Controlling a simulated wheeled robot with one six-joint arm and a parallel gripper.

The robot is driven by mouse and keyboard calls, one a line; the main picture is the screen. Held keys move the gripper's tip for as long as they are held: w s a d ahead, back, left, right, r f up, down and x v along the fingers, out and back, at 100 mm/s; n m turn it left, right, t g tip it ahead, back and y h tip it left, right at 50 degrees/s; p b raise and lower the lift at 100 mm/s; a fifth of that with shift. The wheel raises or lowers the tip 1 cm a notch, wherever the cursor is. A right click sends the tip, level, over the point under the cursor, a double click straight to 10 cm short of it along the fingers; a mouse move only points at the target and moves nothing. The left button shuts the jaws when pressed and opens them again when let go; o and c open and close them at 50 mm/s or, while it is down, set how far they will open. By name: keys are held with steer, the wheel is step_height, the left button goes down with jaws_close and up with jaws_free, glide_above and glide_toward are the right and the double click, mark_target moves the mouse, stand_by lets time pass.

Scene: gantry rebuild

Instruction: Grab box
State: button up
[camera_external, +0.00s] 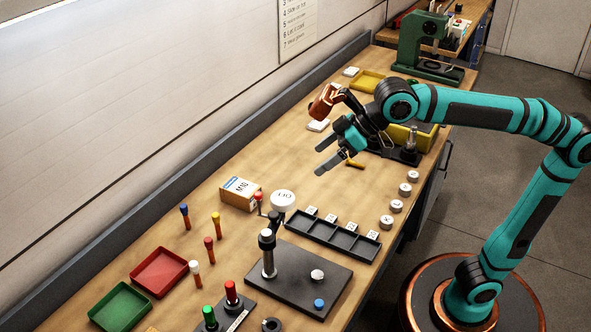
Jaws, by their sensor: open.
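A small cardboard-brown box (240,193) with a white top marked M10 and a blue strip lies on the wooden bench, left of the middle. My gripper (322,160) is open and empty above the bench, up and to the right of the box and clear of it.
A dial gauge (283,200) on a dark stand (300,278) is close right of the box. Coloured pegs stand left of the box, near a red tray (159,272) and green tray (120,307). Bench behind the box is clear.

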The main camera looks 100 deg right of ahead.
steer(key=w+d+f+m+g, duration=0.2)
steer(key=w+d+g, duration=0.3)
steer(key=w+d, duration=0.6)
steer(key=m+g+y, duration=0.2)
steer(key=m+g, duration=0.1)
steer(key=g, duration=0.1)
glide_above(240, 186)
step_height(240, 186, down, 6)
steer(key=f, duration=1.2)
steer(key=shift+w+a+f, duration=0.25)
steer(key=shift+a+f, duration=0.05)
steer(key=shift+f, duration=0.05)
steer(key=shift+s+d+f, duration=0.1)
steer(key=shift+d+f, duration=0.05)
steer(key=shift+f, duration=1.2)
steer(key=shift+s+d+f, duration=0.1)
steer(key=shift+f, duration=1.2)
steer(key=c, duration=1.4)
